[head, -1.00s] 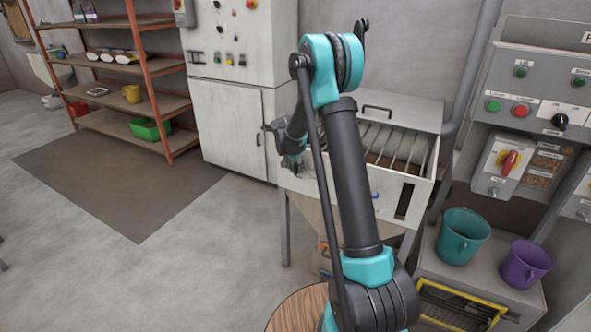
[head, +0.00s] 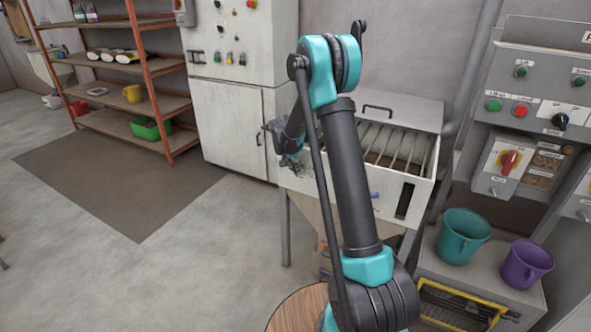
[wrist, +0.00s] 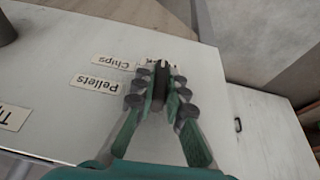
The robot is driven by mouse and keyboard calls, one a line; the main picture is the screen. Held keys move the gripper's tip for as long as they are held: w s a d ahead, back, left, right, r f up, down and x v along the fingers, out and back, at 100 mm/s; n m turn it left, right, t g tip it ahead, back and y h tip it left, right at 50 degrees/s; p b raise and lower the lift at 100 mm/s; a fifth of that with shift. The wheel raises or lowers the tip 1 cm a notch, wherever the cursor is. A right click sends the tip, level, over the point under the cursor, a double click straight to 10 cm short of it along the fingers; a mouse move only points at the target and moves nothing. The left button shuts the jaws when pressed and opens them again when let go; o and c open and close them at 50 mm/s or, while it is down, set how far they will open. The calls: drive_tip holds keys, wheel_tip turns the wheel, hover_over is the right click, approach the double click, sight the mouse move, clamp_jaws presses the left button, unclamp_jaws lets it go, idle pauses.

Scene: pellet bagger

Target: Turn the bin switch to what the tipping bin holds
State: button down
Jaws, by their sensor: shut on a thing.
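In the wrist view my gripper (wrist: 159,92) is shut on a small dark switch knob (wrist: 162,68) on a pale panel (wrist: 60,50). Labels beside the knob read upside down: "Pellets" (wrist: 96,82) and "Chips" (wrist: 114,62). A third label next to the knob is mostly hidden by the fingers. Where the knob points is hard to tell. In the head view the end of my arm (head: 290,160) is at the left of a grated bin (head: 420,190); the fingers are not clear there. Brown material shows between its bars, too small to identify.
A control panel (head: 545,85) with a red rotary switch (head: 510,162) is at the right. A teal bucket (head: 462,238) and a purple bucket (head: 526,266) stand below it. A tall grey cabinet (head: 230,125) and shelves (head: 125,95) are behind. The left floor is clear.

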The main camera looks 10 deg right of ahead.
drive_tip(key=g+h, duration=0.1)
drive_tip(key=h, duration=0.1)
drive_tip(key=n+g+h, duration=0.1)
drive_tip(key=h, duration=0.1)
drive_tip(key=shift+w+a+g, duration=0.1)
drive_tip(key=shift+w+g, duration=0.2)
drive_tip(key=shift+w, duration=0.1)
drive_tip(key=shift+n+g+h, duration=0.5)
drive_tip(key=shift+g+h, duration=0.6)
drive_tip(key=shift+h, duration=0.8)
drive_tip(key=c, duration=1.6)
unclamp_jaws()
drive_tip(key=shift+r, duration=0.1)
drive_tip(key=shift+o, duration=0.2)
drive_tip(key=v, duration=0.7)
drive_tip(key=shift+a, duration=0.25)
